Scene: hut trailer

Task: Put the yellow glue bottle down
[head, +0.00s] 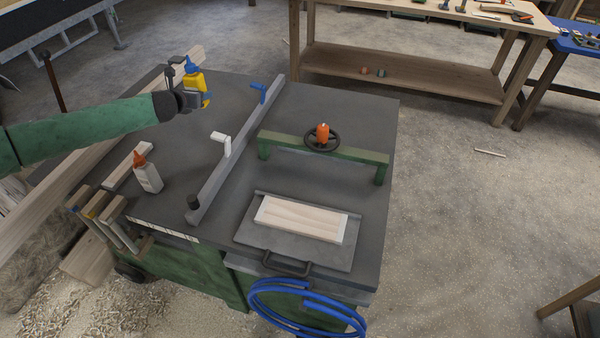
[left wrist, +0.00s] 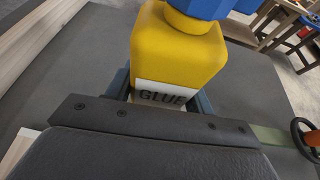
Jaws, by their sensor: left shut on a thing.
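The yellow glue bottle (head: 195,81) with a blue cap is at the far left part of the dark machine table (head: 290,125). My left gripper (head: 190,98) is shut on it, with the arm coming in from the left. In the left wrist view the yellow glue bottle (left wrist: 180,50) stands upright between the fingers, and its white GLUE label shows just above the gripper body. I cannot tell whether its base touches the table top. My right gripper is in neither view.
A white bottle with an orange cap (head: 148,173) stands nearer on the left. A grey fence (head: 236,150) with a white handle crosses the table. A green bridge (head: 330,148) with a handwheel and a pale board (head: 300,219) lie to the right.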

